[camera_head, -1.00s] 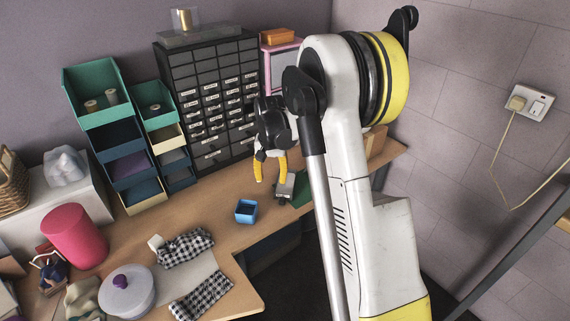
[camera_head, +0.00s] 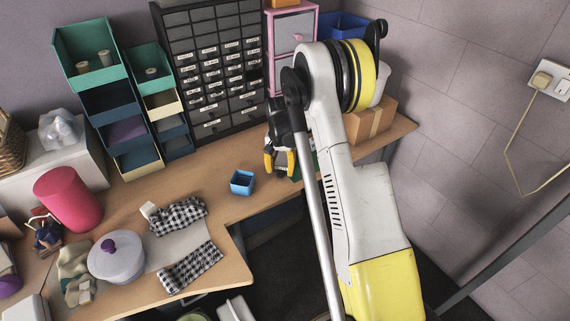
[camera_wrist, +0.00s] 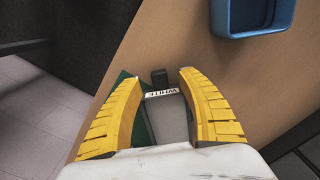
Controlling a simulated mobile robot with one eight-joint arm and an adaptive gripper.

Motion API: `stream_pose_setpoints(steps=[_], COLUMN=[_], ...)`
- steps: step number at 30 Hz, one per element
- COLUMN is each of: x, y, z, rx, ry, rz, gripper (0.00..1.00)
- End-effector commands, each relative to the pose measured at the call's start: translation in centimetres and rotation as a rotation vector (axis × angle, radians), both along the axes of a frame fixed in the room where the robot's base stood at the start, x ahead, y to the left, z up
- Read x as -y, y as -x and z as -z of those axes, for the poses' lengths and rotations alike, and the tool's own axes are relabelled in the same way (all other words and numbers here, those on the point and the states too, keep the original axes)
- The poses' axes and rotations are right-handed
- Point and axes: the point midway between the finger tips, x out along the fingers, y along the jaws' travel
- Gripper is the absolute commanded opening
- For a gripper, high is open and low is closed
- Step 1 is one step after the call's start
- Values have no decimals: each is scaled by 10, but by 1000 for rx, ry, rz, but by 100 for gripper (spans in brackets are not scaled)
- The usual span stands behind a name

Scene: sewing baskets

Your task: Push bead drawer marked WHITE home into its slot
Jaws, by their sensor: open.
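A small grey bead drawer (camera_wrist: 170,118) with a black knob (camera_wrist: 159,76) and a white label reading WHITE (camera_wrist: 162,93) shows in the wrist view, out of the cabinet, by the desk edge. My gripper (camera_wrist: 159,82) is open, its yellow fingers on either side of the drawer's front; I cannot tell if they touch it. In the head view my gripper (camera_head: 279,166) is low over the desk, right of the black drawer cabinet (camera_head: 163,62), and mostly hides the drawer. The cabinet has a dark gap (camera_head: 254,76) at its right side, perhaps an empty slot.
A blue open box (camera_head: 242,183) stands on the desk left of my gripper. Something green (camera_wrist: 128,76) lies beside the drawer. A pink-framed unit (camera_head: 291,35) and a cardboard box (camera_head: 370,123) stand at the back right. Bare desk (camera_head: 222,158) lies before the cabinet.

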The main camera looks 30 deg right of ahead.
Motion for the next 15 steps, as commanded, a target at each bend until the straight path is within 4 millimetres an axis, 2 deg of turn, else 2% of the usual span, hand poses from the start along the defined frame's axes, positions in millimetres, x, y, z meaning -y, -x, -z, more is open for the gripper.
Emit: stream_pose_setpoints(steps=[1,3,10,15], x=[1,0,0,0], y=[0,0,0,0], z=[13,20,19,19], rx=[0,0,0,0], ry=[0,0,0,0], rz=[0,0,0,0], gripper=[47,47,47,0])
